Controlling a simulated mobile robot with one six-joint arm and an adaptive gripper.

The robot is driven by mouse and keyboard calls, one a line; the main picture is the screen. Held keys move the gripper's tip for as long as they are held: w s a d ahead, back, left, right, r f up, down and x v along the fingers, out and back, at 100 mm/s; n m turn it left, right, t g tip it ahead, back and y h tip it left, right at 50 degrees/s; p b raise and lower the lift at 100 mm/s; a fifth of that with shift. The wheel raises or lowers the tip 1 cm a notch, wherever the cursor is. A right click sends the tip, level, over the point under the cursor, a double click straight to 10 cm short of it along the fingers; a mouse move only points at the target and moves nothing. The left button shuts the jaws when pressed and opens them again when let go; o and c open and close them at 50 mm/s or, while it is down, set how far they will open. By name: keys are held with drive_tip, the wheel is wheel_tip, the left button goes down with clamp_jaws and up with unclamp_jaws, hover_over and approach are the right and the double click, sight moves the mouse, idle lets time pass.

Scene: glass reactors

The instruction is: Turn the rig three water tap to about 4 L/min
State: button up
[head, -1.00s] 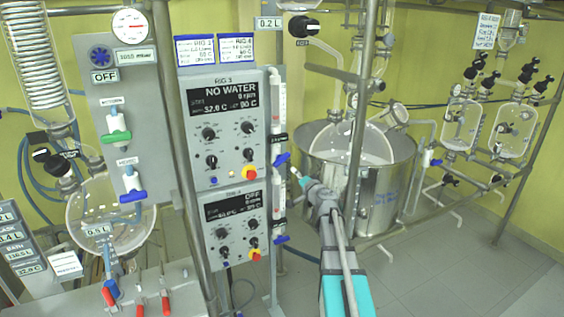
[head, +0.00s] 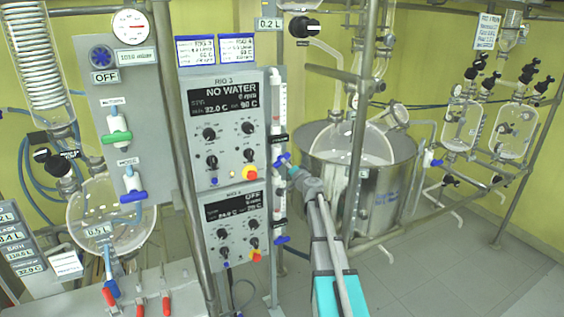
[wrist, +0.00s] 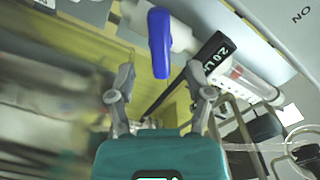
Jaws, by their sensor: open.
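The rig three control panel (head: 222,130) reads "NO WATER" on its screen (head: 222,95). A blue tap handle (head: 282,159) sits on the vertical white pipe at the panel's right edge. In the wrist view the blue handle (wrist: 159,43) lies ahead of my fingers, near the upper middle. A black label (wrist: 211,60) with white print stands beside it. My gripper (wrist: 162,88) is open, its two fingertips apart with nothing between them. In the head view my gripper (head: 290,168) is close to the right of the tap, and its fingertips are hard to make out.
A second blue tap (head: 281,239) is lower on the same pipe, beside the rig four panel (head: 234,230). A large steel vessel (head: 385,195) stands behind my arm. A steel upright (head: 357,130) rises close by on the right.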

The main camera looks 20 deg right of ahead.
drive_tip(key=shift+w+a, duration=0.1)
drive_tip(key=shift+w, duration=2.7)
clamp_jaws()
drive_tip(key=shift+n, duration=1.4)
